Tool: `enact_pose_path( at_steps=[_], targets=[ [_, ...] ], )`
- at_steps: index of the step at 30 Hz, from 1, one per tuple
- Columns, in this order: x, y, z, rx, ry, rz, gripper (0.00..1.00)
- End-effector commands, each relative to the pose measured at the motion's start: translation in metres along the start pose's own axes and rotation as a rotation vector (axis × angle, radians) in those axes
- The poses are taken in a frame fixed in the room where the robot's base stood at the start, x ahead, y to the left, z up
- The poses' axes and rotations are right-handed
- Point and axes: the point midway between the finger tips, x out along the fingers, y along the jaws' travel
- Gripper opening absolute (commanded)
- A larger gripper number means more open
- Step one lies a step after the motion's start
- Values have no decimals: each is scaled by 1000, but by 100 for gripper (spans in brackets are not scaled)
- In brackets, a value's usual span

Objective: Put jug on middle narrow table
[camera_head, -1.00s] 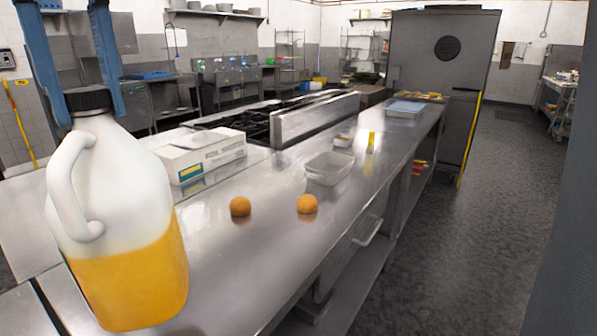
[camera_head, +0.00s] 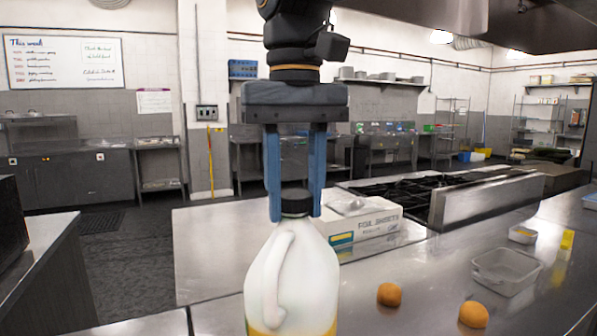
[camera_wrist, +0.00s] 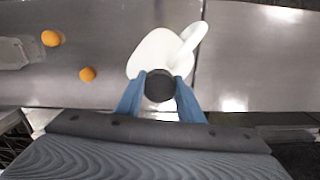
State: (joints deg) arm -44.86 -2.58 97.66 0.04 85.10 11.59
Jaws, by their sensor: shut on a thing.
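The jug (camera_head: 300,275) is a white translucent plastic bottle with a side handle, a black cap and orange liquid low down. It is upright in the head view, its bottom cut off by the frame. My gripper (camera_head: 295,205) has its two blue fingers shut on the jug's neck at the cap. The wrist view shows the fingers on both sides of the black cap, with the jug (camera_wrist: 160,52) beyond. A long steel table (camera_head: 430,255) lies behind and right of the jug. I cannot tell whether the jug touches a surface. I cannot tell which table is the middle narrow one.
Two oranges (camera_head: 389,294), a clear tray (camera_head: 506,270) and a foil box (camera_head: 365,225) lie on the steel table. A stove (camera_head: 420,192) stands behind them. Another counter (camera_head: 40,240) is at the left, with open floor (camera_head: 130,270) between.

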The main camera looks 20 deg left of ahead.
Motion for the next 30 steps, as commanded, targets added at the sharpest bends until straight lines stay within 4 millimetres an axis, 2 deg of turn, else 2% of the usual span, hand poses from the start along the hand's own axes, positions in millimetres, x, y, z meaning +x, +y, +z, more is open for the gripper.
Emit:
enact_pose_path(
  at_steps=[8,18,26,27,30],
  targets=[
    [13,0,-1,0,6,-1,0],
    [46,0,-1,0,6,-1,0],
    [49,0,-1,0,7,-1,0],
    [52,0,0,0,1,0,36],
    [52,0,0,0,1,0,53]
  ],
)
